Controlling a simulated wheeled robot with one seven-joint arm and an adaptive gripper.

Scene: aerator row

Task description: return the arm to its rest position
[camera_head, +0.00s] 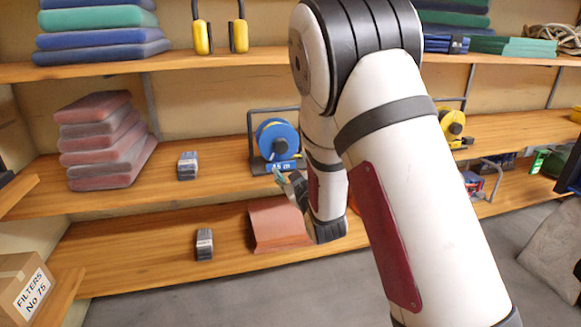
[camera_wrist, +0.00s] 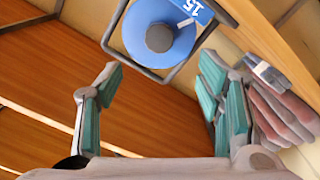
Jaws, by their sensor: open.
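My gripper (camera_wrist: 157,100) shows in the wrist view with its two teal-padded fingers spread wide and nothing between them. In the head view my gripper (camera_head: 280,178) is partly hidden by my own arm. It is in front of the shelves, near the blue hose reel (camera_head: 277,140) on the middle shelf. The reel also shows beyond the fingers at the top of the wrist view (camera_wrist: 148,35). I cannot tell the exact gap between gripper and reel.
Wooden shelves (camera_head: 215,165) carry folded red cloths (camera_head: 100,145), small dark packs (camera_head: 187,166), a reddish block (camera_head: 275,225) and a yellow reel (camera_head: 452,125). A box marked FILTERS (camera_head: 25,290) stands lower left. Grey floor (camera_head: 240,295) in front looks clear.

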